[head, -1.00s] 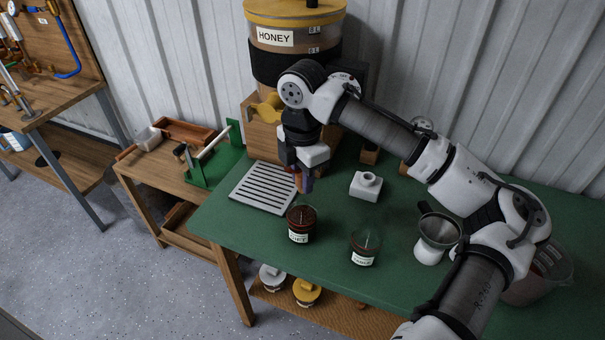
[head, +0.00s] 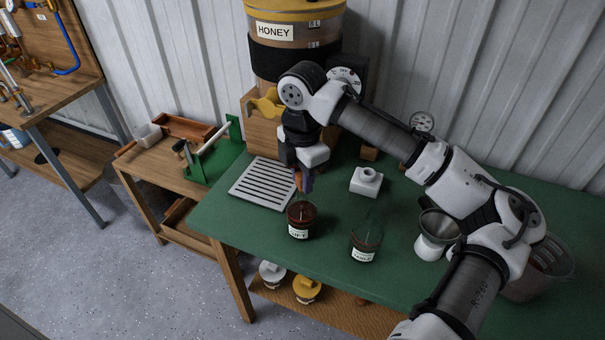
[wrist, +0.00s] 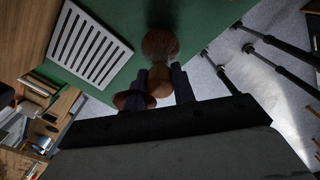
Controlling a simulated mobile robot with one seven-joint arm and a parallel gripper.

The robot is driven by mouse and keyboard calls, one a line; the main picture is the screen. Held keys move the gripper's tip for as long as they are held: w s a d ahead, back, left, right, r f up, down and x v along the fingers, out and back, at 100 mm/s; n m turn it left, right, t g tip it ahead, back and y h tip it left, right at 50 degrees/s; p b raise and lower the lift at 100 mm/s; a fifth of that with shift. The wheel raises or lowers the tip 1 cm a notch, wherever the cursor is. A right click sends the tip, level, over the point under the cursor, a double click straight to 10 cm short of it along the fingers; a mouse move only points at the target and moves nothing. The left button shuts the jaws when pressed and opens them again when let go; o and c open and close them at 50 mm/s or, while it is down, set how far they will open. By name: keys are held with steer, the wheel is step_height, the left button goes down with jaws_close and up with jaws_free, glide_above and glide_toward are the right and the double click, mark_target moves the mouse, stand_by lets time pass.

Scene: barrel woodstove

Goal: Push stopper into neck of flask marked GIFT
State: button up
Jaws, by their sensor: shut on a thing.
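The flask marked GIFT (head: 301,222) stands upright on the green table, dark brown inside, with a white label whose first letter is unclear. My gripper (head: 304,183) points down just above it, fingers shut on a brown stopper (head: 297,180). In the wrist view, the tan-brown stopper (wrist: 158,82) shows between the dark fingers of my gripper (wrist: 162,84), and the round brown flask (wrist: 160,45) lies just beyond. The fingers hide the top of the flask's neck, so I cannot tell whether the stopper touches it.
A second labelled flask (head: 366,244) with a clear neck stands to the right. A slatted grey tray (head: 264,184) lies left of my gripper. A white block (head: 367,182), a metal funnel (head: 438,224) and the honey tank (head: 295,60) are nearby. The front table edge is close.

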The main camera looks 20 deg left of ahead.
steer(key=shift+f+b, duration=0.3)
steer(key=shift+f, duration=0.4)
steer(key=o, duration=1)
steer(key=shift+r, duration=0.1)
steer(key=shift+r+p, duration=2.9)
steer(key=shift+r, duration=0.1)
